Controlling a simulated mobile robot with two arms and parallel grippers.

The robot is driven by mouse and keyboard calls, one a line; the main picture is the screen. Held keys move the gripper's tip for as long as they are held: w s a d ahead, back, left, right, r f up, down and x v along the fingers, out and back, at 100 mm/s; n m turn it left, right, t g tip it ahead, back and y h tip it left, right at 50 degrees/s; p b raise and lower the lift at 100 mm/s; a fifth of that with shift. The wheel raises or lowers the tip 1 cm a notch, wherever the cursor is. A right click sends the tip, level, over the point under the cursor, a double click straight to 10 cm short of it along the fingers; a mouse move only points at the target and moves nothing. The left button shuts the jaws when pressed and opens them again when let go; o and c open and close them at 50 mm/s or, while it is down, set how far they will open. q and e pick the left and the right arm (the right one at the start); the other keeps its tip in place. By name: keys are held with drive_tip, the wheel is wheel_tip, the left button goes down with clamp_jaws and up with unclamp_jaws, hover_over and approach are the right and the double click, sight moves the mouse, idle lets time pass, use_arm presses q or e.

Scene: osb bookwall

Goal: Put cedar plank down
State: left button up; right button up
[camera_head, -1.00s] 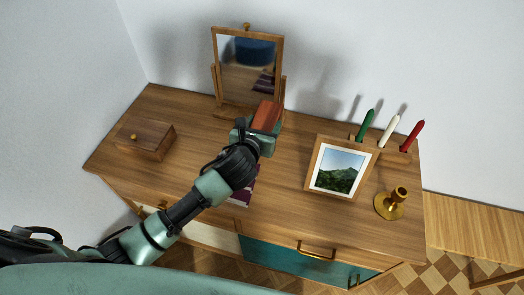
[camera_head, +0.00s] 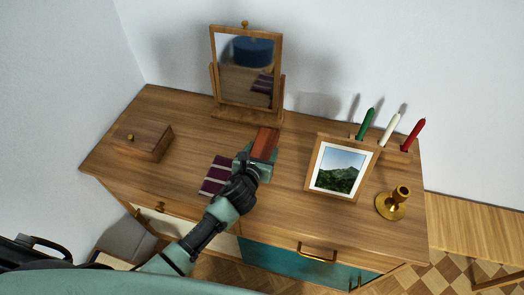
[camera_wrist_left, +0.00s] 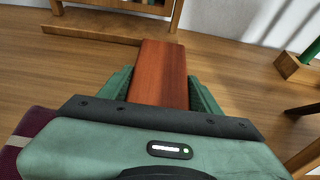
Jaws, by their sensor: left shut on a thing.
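The cedar plank (camera_head: 265,144) is a reddish-brown block. My left gripper (camera_head: 257,160) is shut on it over the middle of the wooden dresser top (camera_head: 200,120). In the left wrist view the plank (camera_wrist_left: 160,72) sits between the two green fingers (camera_wrist_left: 160,95) and points away toward the mirror's foot. It is low over the dresser top; I cannot tell whether it touches the wood. My right gripper is not in view.
A tilting mirror (camera_head: 246,70) stands behind the plank. A framed landscape picture (camera_head: 340,168), a brass candlestick (camera_head: 393,203) and a holder with candles (camera_head: 397,153) stand at right. A striped purple cloth (camera_head: 217,176) and a wooden box (camera_head: 143,140) lie at left.

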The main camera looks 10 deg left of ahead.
use_arm(q)
drive_tip(key=shift+s+f+b, duration=0.2)
drive_tip(key=shift+f+b, duration=0.15)
drive_tip(key=shift+f, duration=0.25)
drive_tip(key=o, duration=1.5)
drive_tip(key=shift+f, duration=0.15)
